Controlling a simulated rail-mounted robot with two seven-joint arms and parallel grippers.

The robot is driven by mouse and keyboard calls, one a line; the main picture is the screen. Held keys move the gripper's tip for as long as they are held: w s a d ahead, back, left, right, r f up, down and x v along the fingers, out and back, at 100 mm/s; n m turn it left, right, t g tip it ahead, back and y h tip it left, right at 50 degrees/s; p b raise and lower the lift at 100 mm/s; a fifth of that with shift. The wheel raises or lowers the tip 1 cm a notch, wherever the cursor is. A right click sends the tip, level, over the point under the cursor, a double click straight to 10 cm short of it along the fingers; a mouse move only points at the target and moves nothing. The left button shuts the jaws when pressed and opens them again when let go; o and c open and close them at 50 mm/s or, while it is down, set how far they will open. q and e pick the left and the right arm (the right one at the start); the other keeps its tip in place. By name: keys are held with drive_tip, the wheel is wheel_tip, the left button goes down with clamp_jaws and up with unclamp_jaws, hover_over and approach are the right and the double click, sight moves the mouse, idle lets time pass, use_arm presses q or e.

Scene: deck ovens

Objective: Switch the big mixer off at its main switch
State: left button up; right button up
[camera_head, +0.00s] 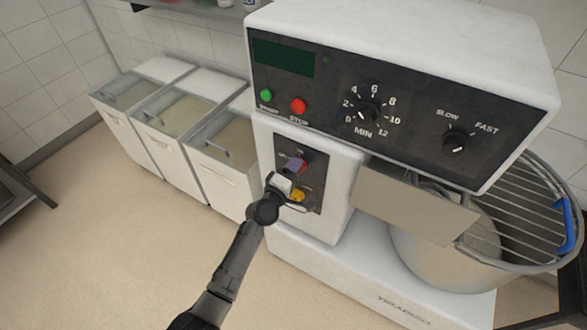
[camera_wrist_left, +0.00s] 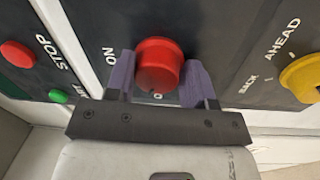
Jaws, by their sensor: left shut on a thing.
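The big white mixer (camera_head: 400,45) fills the right of the head view. Its main switch is a round red knob (camera_wrist_left: 158,62) on a small dark panel below the START and STOP buttons. In the head view the knob (camera_head: 302,163) is partly hidden by my left gripper (camera_head: 291,173). In the left wrist view the purple fingers of my left gripper (camera_wrist_left: 160,80) stand on both sides of the knob, shut on it. An ON label shows beside the knob; another label is partly covered. I cannot tell which way the knob points. My right gripper is not in view.
A yellow BACK/AHEAD knob (camera_head: 297,196) sits just below on the same panel. A green button (camera_head: 266,95) and a red STOP button (camera_head: 299,106) are above. The bowl with its wire guard (camera_head: 520,215) is at the right. Open bins (camera_head: 175,115) stand left; floor is clear.

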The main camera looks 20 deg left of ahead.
use_arm(q)
drive_tip(key=shift+d+r+n, duration=0.1)
drive_tip(key=shift+r+n, duration=0.1)
drive_tip(key=shift+n, duration=0.75)
drive_tip(key=shift+d+r+n, duration=0.1)
drive_tip(key=shift+r+n, duration=0.05)
drive_tip(key=shift+n, duration=0.8)
drive_tip(key=shift+a+y, duration=0.1)
drive_tip(key=shift+y, duration=0.2)
drive_tip(key=o, duration=0.7)
drive_tip(key=shift+o, duration=0.7)
drive_tip(key=shift+w, duration=0.15)
drive_tip(key=p+v, duration=0.3)
drive_tip(key=v, duration=1.1)
drive_tip(key=shift+f, duration=0.25)
drive_tip(key=shift+w, duration=0.15)
